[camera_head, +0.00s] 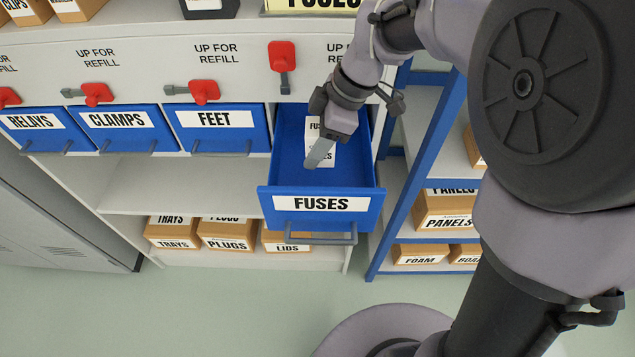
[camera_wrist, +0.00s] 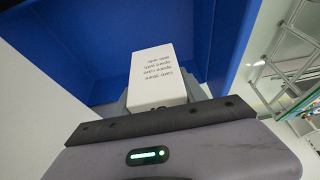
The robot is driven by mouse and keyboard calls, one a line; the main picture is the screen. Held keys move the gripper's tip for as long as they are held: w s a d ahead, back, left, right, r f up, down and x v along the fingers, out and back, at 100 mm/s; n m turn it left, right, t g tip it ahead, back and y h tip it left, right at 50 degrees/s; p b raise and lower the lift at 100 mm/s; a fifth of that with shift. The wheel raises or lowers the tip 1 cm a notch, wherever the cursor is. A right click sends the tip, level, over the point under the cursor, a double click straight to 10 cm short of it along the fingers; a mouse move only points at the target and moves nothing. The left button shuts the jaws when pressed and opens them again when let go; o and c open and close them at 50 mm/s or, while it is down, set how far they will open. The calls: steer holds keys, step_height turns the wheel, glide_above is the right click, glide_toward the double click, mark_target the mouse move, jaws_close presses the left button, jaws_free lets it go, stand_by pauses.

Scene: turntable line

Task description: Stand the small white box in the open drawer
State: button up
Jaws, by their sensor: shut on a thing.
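The small white box (camera_head: 328,160) is inside the open blue drawer (camera_head: 268,192) labelled FUSES, partly hidden by my gripper (camera_head: 318,154) in the head view. My gripper reaches down into the drawer and is shut on the box. In the wrist view the white box (camera_wrist: 158,72), with lines of small print on its face, sits between the grey fingers of my gripper (camera_wrist: 157,97). Blue drawer walls (camera_wrist: 215,50) rise around it. I cannot tell whether the box's bottom touches the drawer floor.
Shut blue drawers labelled FEET (camera_head: 214,120), CLAMPS (camera_head: 117,121) and RELAYS (camera_head: 33,123) are to the left. A red lever (camera_head: 282,56) is above the open drawer. A blue-framed shelf (camera_head: 397,215) with cardboard boxes stands close on the right. Cardboard boxes (camera_head: 228,235) sit on the lower shelf.

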steer(key=f+b, duration=0.3)
steer(key=f, duration=0.8)
steer(key=shift+d+f, duration=0.15)
steer(key=shift+d, duration=0.05)
steer(key=shift+s+b, duration=0.1)
steer(key=shift+b, duration=0.25)
steer(key=shift+f, duration=0.2)
steer(key=o, duration=1.5)
steer(key=shift+r, duration=0.1)
